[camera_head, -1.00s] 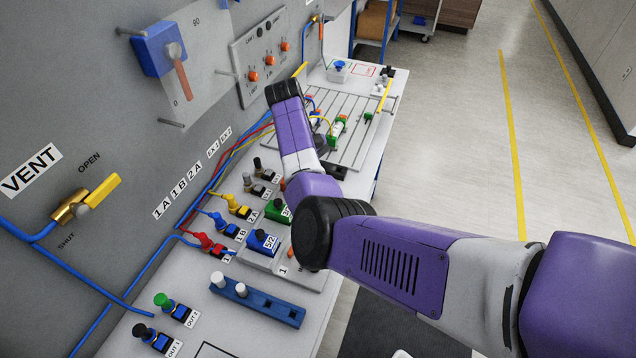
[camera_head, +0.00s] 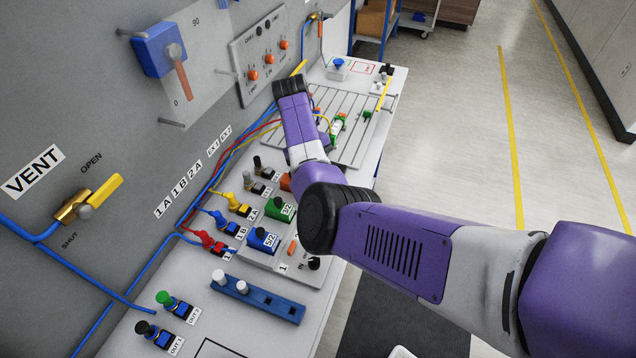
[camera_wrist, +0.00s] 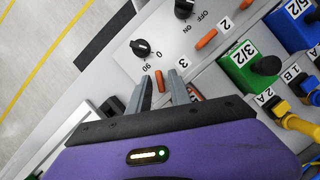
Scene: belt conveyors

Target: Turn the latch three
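Latch three is a small orange bar (camera_wrist: 159,81) beside the number 3 on a light grey panel (camera_wrist: 118,54) in the wrist view. My gripper (camera_wrist: 160,78) has its two grey fingers apart, one on each side of this bar. I cannot tell whether the fingers touch it. A black knob (camera_wrist: 140,48) marked 0 and 90 sits just beyond the bar. In the head view my arm hides the gripper and latch three.
Another orange latch (camera_wrist: 206,38) stands near the number 2, and a black OFF/ON knob (camera_wrist: 184,8) is close by. A green 3/2 valve (camera_wrist: 250,66) and a blue 5/2 valve (camera_wrist: 296,22) stand to the right. Latch one (camera_head: 292,248) shows in the head view.

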